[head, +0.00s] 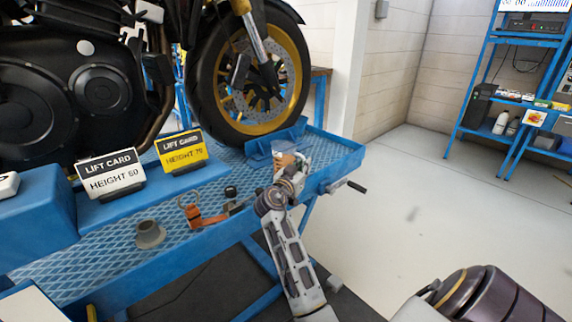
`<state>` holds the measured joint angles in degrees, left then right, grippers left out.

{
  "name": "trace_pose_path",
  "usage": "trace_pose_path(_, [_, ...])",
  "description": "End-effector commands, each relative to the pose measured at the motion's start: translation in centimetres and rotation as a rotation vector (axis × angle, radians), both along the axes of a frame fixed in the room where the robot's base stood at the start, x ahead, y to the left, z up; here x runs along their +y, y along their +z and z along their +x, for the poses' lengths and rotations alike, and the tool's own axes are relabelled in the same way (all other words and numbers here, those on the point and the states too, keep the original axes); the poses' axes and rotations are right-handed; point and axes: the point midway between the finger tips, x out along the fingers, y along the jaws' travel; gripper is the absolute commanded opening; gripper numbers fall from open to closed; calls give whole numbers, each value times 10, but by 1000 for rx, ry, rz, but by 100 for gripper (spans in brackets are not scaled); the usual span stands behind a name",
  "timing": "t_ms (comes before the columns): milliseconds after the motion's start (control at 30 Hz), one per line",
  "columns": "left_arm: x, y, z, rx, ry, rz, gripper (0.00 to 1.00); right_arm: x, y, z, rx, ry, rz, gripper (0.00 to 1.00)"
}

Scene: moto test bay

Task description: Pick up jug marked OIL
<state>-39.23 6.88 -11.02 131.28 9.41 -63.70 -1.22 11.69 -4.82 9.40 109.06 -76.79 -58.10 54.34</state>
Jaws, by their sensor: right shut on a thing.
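A small clear jug (283,148) with amber-brown contents stands at the right end of the blue lift platform, below the motorcycle's front wheel. No OIL marking can be read on it at this size. My right gripper (292,168) is at the jug's near side, shut on it, and hides its lower part. I cannot tell whether the jug's base touches the platform. My left gripper is not in view.
The blue platform (100,270) carries a white lift card (111,174), a yellow lift card (182,153), a grey flanged cup (149,235) and an orange tool (205,218). The motorcycle wheel (205,95) rises close behind. Open floor (430,200) lies right, before blue shelves (480,85).

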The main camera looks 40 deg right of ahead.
Motion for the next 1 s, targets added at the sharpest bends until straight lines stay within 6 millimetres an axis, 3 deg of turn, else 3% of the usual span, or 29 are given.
trace_pose_path(1000, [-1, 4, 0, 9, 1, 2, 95, -2, 6, 1, -3, 1, -1, 0])
